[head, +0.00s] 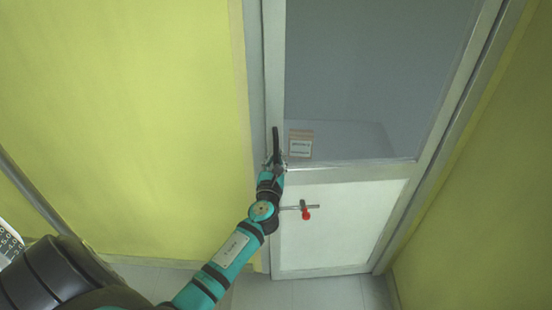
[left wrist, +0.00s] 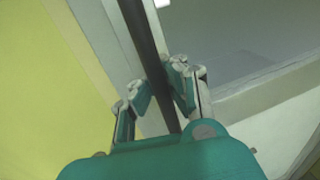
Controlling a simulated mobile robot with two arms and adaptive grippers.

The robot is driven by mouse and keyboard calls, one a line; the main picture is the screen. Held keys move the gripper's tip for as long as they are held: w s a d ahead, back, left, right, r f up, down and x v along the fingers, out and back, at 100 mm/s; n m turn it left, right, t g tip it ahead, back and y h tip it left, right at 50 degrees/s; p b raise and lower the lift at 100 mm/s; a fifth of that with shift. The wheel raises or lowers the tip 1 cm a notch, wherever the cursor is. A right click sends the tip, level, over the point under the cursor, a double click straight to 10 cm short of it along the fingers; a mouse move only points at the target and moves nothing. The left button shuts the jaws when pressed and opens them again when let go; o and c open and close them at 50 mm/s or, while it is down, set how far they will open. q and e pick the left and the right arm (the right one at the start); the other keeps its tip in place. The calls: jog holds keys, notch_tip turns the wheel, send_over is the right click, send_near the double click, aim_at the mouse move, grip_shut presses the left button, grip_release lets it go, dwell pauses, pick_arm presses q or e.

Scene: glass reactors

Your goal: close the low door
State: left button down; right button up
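The door (head: 340,225) has a pale frame, a large glass pane above and a white panel below. A dark upright bar handle (head: 275,140) is on its left stile. My left gripper (head: 273,163) is at the lower part of this handle. In the left wrist view, the fingers of my left gripper (left wrist: 160,88) lie on both sides of the dark bar (left wrist: 143,30), close against it. A grey strip shows between the door's left edge and the wall trim; I cannot tell how far the door stands open. My right gripper is not in view.
A metal rod with a red knob (head: 306,214) shows in front of the white panel, right of my left wrist. A small label (head: 301,144) shows at the glass. Yellow walls (head: 120,120) stand on both sides. Tiled floor (head: 320,293) is clear below the door.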

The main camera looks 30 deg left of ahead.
pick_arm(q)
jog(key=shift+w+a, duration=0.4)
jog(key=c, duration=1.9)
grip_release()
jog(key=shift+s+d, duration=0.1)
jog(key=o, duration=0.6)
jog(key=v, duration=1.2)
jog(key=shift+c, duration=0.2)
